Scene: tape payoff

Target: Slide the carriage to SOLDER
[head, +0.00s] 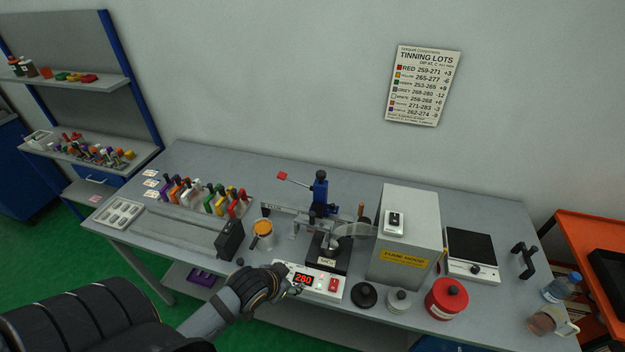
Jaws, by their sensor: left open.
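The carriage (320,190) is a blue upright block with a dark lower part, on a pale rail (285,212) at the middle of the bench. A lever with a red end (282,176) sticks out to its left. The rail's left end bears small lettering that looks like FLUX. Below and near the carriage stands a dark pot stand (328,252) with a small label too small to read surely. My left gripper (286,284) is open at the bench's front edge, beside the controller, in front of and below the carriage and apart from it. My right gripper is not in view.
A white controller (318,283) reads 280. A grey fume box (405,235) stands right of the rail. An amber-topped jar (263,229) and a black box (229,239) stand left. A rack of coloured-handled tools (205,197) lies further left; a red tin (446,299) is front right.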

